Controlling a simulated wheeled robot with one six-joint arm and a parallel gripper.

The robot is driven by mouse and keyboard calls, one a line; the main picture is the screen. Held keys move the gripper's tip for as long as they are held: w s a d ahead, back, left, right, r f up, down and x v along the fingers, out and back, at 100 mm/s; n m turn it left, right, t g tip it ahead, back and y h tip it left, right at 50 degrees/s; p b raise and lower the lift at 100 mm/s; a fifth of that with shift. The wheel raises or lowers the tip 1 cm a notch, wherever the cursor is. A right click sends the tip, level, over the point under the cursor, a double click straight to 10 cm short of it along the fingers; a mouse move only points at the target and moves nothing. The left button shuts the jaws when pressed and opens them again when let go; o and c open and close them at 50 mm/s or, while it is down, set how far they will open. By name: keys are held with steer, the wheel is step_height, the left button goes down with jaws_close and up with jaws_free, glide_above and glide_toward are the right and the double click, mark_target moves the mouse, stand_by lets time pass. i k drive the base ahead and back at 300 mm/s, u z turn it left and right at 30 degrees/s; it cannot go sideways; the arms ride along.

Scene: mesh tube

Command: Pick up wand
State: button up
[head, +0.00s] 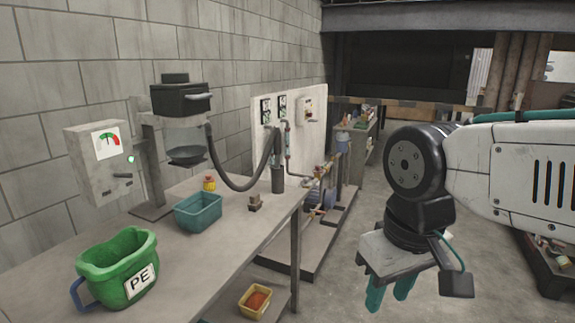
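A dark grey upright cylinder (278,178), which looks like the wand in its holder, stands at the far right edge of the workbench (225,245). A ribbed grey hose (240,186) loops from its top to the black-topped machine (180,100). I cannot tell where the wand ends and a holder begins. My gripper (390,292) hangs at the right over the floor, pointing down, well to the right of the wand and nearer to me. Its teal fingers show a gap with nothing between them.
On the bench are a green PE bucket (118,270), a teal bin (198,211), a small yellow item (209,184) and a small brown block (255,202). A yellow tray (255,302) sits on the lower shelf. A pipe panel (290,118) stands behind.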

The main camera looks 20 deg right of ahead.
mark_target(277, 145)
steer(key=z, duration=1.25)
steer(key=i, duration=1.85)
steer(key=u, duration=0.95)
steer(key=i, duration=1)
steer(key=u, duration=0.15)
